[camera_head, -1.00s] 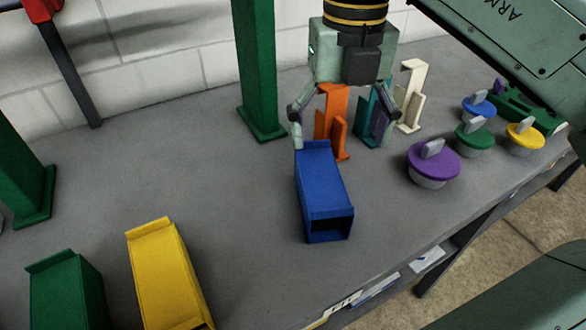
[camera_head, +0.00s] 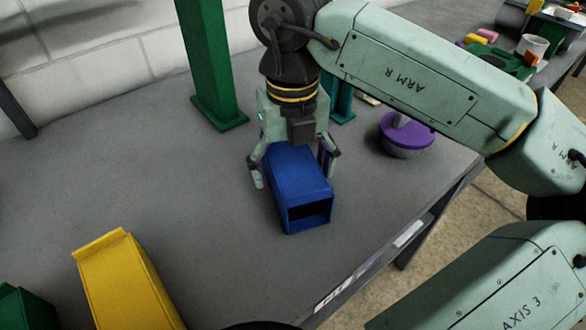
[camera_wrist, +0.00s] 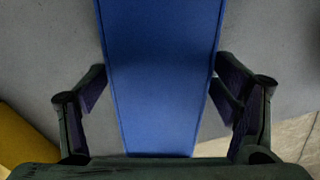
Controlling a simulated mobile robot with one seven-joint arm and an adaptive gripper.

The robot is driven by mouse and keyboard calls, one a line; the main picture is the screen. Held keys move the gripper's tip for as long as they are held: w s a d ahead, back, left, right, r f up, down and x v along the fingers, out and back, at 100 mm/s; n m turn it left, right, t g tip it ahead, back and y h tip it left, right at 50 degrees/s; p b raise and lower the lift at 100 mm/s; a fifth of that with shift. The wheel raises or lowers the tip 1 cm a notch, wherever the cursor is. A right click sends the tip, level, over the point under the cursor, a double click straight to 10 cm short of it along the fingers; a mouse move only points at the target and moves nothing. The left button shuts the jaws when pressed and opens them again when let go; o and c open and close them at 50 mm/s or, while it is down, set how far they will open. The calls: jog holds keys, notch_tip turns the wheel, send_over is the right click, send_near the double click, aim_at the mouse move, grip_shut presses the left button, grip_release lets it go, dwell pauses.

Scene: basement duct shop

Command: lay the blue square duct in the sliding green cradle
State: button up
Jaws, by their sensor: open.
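The blue square duct (camera_head: 304,196) lies on the grey bench with its open end toward the front edge. In the wrist view the blue duct (camera_wrist: 160,75) runs between the fingers. My gripper (camera_head: 293,180) is above the duct's back part, its fingers open, one on each side. In the wrist view my gripper (camera_wrist: 160,98) has the left finger apart from the duct and the right finger close to its side; I cannot tell if that one touches. I cannot make out a sliding green cradle for certain.
A yellow duct (camera_head: 125,285) and a green duct (camera_head: 20,308) lie at the lower left. A green post (camera_head: 208,70) stands behind. A purple-lidded pot (camera_head: 407,133) and a teal stand (camera_head: 342,104) are to the right. A green item (camera_head: 512,62) is far right.

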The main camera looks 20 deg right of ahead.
jog(key=shift+f, duration=0.95)
jog(key=c, duration=1.6)
jog(key=shift+o, duration=0.2)
jog(key=shift+r, duration=0.15)
notch_tip(320, 180, up, 4)
jog(key=shift+f+p, duration=0.25)
jog(key=shift+p, duration=0.7)
jog(key=s+d, duration=0.1)
jog(key=s, duration=0.4)
jog(key=s+d+b, duration=0.1)
jog(key=s+d, duration=0.1)
jog(key=s, duration=0.3)
jog(key=s+d+r, duration=0.1)
jog(key=s+d, duration=0.1)
jog(key=s, duration=0.3)
jog(key=shift+s+r, duration=0.1)
jog(key=shift+s, duration=0.05)
